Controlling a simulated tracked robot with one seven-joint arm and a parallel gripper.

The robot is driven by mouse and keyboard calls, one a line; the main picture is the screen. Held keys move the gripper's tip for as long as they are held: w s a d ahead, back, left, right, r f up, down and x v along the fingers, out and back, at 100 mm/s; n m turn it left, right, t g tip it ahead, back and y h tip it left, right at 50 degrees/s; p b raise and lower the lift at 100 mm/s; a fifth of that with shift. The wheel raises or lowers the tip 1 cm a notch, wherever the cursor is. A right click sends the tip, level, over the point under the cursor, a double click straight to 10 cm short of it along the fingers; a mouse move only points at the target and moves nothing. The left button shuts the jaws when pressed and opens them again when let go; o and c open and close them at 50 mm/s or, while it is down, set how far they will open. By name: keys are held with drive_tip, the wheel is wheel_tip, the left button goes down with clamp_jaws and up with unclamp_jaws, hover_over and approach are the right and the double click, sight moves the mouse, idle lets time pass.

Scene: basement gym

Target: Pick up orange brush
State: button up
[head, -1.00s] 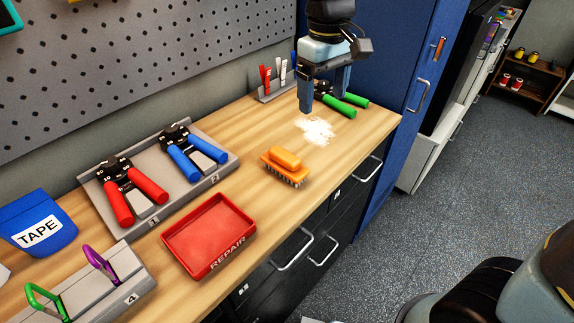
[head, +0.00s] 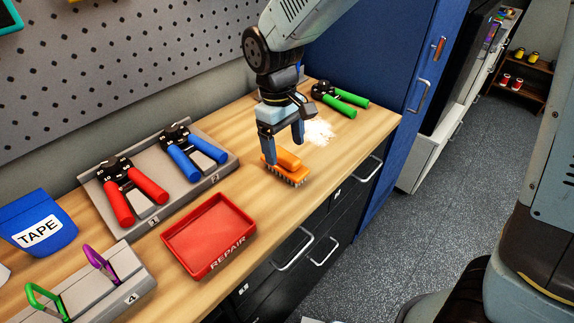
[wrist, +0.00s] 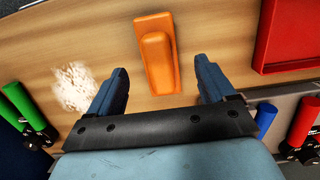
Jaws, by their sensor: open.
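The orange brush (head: 290,167) lies bristles down on the wooden bench, near its front edge. It also shows in the wrist view (wrist: 156,58), ahead of the fingertips and between their lines. My gripper (head: 283,148) is open, with its fingers pointing down at the brush. In the head view one finger overlaps the brush's left end, and I cannot tell whether it touches. In the wrist view my gripper (wrist: 162,80) is empty, with a finger on each side of the gap.
A red REPAIR tray (head: 208,236) stands left of the brush. White powder (head: 318,131) lies behind it, near green-handled pliers (head: 342,98). Red-handled (head: 130,192) and blue-handled (head: 193,152) tools rest on a grey holder. A blue cabinet (head: 385,75) stands at the bench's right end.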

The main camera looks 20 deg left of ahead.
sight(284, 154)
drive_tip(key=shift+d+f, duration=0.1)
drive_tip(key=shift+f, duration=2.7)
drive_tip(key=c, duration=1.2)
drive_tip(key=shift+r, duration=0.1)
